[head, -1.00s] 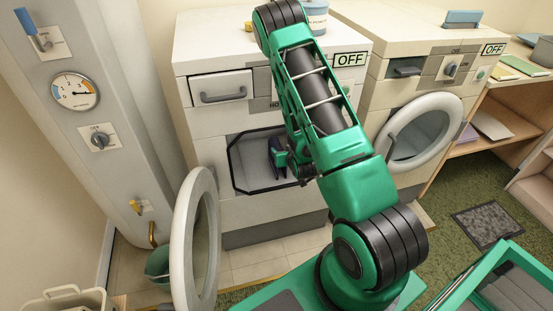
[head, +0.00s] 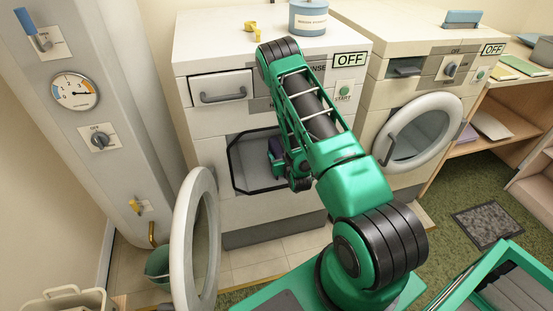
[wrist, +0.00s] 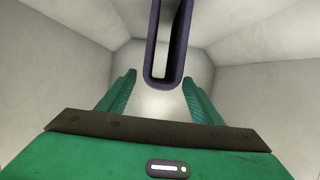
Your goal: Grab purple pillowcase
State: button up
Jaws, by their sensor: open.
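The purple pillowcase (wrist: 150,70) hangs as a narrow folded loop from the top of the wrist view, inside the pale washer drum. Its lower end lies between the two green fingers of my gripper (wrist: 161,95), with a gap on each side. My gripper is open and not closed on the cloth. In the head view a bit of the purple pillowcase (head: 275,149) shows in the opening of the left washing machine (head: 208,125), beside my arm. My arm hides much of that opening and my gripper's fingertips there.
The left machine's round door (head: 183,240) stands open at its left. A blue tin (head: 308,20) stands on top of the left machine. Pale drum walls (wrist: 60,75) surround my gripper closely.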

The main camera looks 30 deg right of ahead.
aim_at(277, 148)
jog(key=shift+x, duration=2.4)
jog(key=shift+r, duration=0.1)
jog(key=shift+c, duration=0.6)
jog(key=c, duration=1.1)
jog(key=shift+o, duration=0.2)
